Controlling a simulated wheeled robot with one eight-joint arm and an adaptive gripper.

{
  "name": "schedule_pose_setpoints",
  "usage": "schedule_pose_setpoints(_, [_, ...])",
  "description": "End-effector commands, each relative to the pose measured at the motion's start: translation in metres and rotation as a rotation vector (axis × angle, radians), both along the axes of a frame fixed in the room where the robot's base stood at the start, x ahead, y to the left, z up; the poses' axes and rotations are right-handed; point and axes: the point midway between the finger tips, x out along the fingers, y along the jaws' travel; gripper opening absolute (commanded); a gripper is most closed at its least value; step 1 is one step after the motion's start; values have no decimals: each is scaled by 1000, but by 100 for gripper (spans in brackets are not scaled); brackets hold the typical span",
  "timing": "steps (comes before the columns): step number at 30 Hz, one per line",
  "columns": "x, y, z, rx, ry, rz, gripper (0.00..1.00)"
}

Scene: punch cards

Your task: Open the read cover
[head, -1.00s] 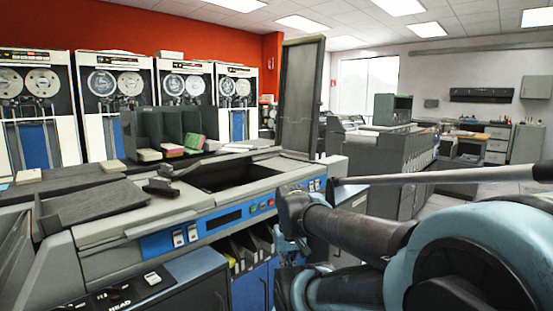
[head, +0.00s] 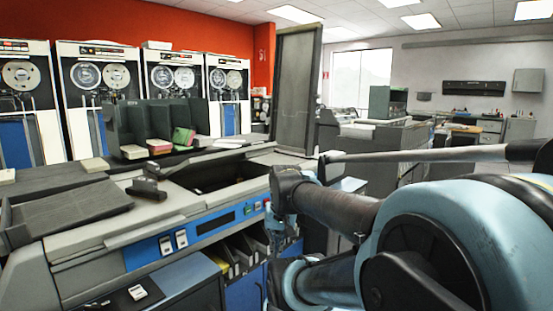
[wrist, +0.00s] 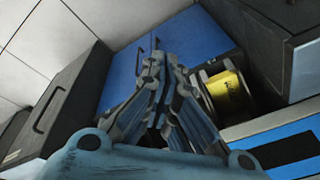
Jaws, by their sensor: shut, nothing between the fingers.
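The card machine has a blue control strip (head: 205,228) along its front. A flat grey lid (head: 115,232) covers its left top, and a dark tray (head: 70,210) sits on it. Right of these is a dark open recess (head: 225,182). A tall dark panel (head: 298,90) stands upright beyond it. I cannot tell for certain which part is the read cover. My gripper (head: 276,240) is at the machine's front right, partly hidden by my arm. In the wrist view my gripper (wrist: 160,58) is shut and empty, with its fingers before blue cabinet doors (wrist: 125,65).
A low dark cabinet (head: 165,285) with a white switch juts out at front left. Open slots (head: 235,258) lie under the control strip. A yellow item (wrist: 228,92) is beside my fingers.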

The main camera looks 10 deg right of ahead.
Motion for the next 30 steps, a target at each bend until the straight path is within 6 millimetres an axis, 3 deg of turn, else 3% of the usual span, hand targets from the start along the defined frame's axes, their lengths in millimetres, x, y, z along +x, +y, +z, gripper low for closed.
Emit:
schedule_pose_setpoints(8, [68, 1, 59, 227, 5, -473, 0])
schedule_pose_setpoints(17, [151, -18, 116, 489, 46, -977, 0])
schedule_pose_setpoints(23, [208, -45, 150, 674, 98, -1306, 0])
schedule_pose_setpoints(30, [275, -90, 186, 906, 189, -1683, 0])
